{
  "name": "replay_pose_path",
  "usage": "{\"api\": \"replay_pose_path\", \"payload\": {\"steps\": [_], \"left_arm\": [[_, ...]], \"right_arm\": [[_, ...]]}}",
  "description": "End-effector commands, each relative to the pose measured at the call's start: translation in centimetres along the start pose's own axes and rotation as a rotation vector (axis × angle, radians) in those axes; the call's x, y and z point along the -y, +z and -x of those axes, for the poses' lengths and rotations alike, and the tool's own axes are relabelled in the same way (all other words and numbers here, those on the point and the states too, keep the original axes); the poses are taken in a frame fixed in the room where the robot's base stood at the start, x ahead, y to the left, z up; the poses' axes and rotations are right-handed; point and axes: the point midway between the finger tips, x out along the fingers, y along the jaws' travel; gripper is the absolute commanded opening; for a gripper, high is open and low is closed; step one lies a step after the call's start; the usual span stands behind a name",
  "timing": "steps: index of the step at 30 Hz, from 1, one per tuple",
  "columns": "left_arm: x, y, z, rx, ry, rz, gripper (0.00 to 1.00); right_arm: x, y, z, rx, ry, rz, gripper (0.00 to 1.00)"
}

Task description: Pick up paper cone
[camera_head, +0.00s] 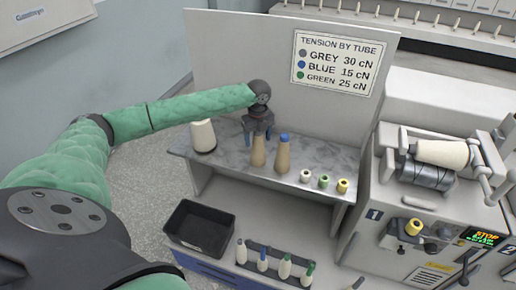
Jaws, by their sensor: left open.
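Two tan paper cones stand upright on the grey shelf (225,158). The left paper cone (258,154) is directly below my left gripper (257,139), and its tip is hidden by the gripper. The right paper cone (283,158) has a blue tip and stands apart, just right of the gripper. My left gripper points down with its blue fingers open, one on each side of the left cone's top. I cannot tell whether they touch it. My right gripper is not in view.
A cream yarn cone (203,136) stands at the shelf's left. Small white, green and yellow-topped pieces (323,181) sit at its right. Below are a black bin (200,228) and a rack of bobbins (272,260). A panel stands behind; a winding machine (405,225) is at right.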

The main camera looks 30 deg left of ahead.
Motion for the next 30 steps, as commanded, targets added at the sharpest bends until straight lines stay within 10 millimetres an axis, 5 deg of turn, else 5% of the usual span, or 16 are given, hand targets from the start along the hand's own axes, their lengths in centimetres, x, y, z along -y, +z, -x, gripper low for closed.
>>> {"api": "replay_pose_path", "payload": {"steps": [2, 11, 20, 30], "left_arm": [[0.0, 0.0, 0.0, 0.000, 0.000, 0.000, 0.64], [0.0, 0.0, 0.0, 0.000, 0.000, 0.000, 0.07], [0.1, 0.0, 0.3, 0.000, -0.001, 0.000, 0.06], [0.1, 0.1, 5.0, 0.002, -0.003, 0.001, 0.06]], "right_arm": [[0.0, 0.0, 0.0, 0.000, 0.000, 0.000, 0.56], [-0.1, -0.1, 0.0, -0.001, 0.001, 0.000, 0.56], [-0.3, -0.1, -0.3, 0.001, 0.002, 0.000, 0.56], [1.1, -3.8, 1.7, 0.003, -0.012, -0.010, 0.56]]}}
